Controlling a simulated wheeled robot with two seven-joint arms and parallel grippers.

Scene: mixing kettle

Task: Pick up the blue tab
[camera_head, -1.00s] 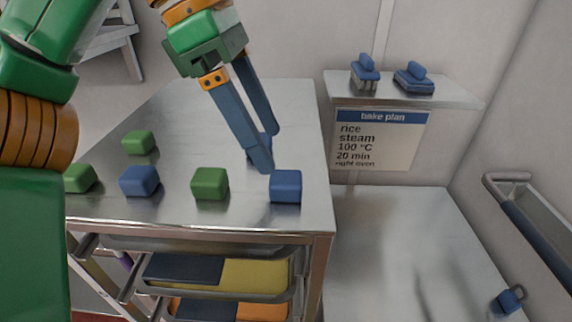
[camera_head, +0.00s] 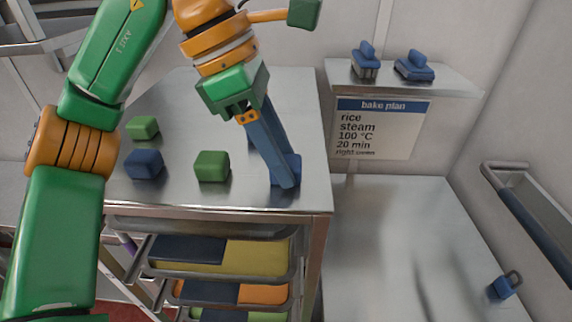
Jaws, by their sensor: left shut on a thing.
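The blue tab (camera_head: 293,163) is at the front right corner of the steel table. My left gripper (camera_head: 283,184) reaches down to it from above and is shut on it. The fingers cover much of the tab, and I cannot tell whether it still touches the table top. Another blue tab (camera_head: 143,164) stands on the left part of the table. My right gripper is not in view.
Green tabs (camera_head: 212,166) (camera_head: 142,128) stand on the steel table (camera_head: 180,92). Drawers with coloured trays (camera_head: 264,257) are below. A shelf (camera_head: 450,88) with blue items (camera_head: 414,66) hangs above a "bake plan" sign (camera_head: 376,128). The lower counter (camera_head: 385,240) at right is mostly clear.

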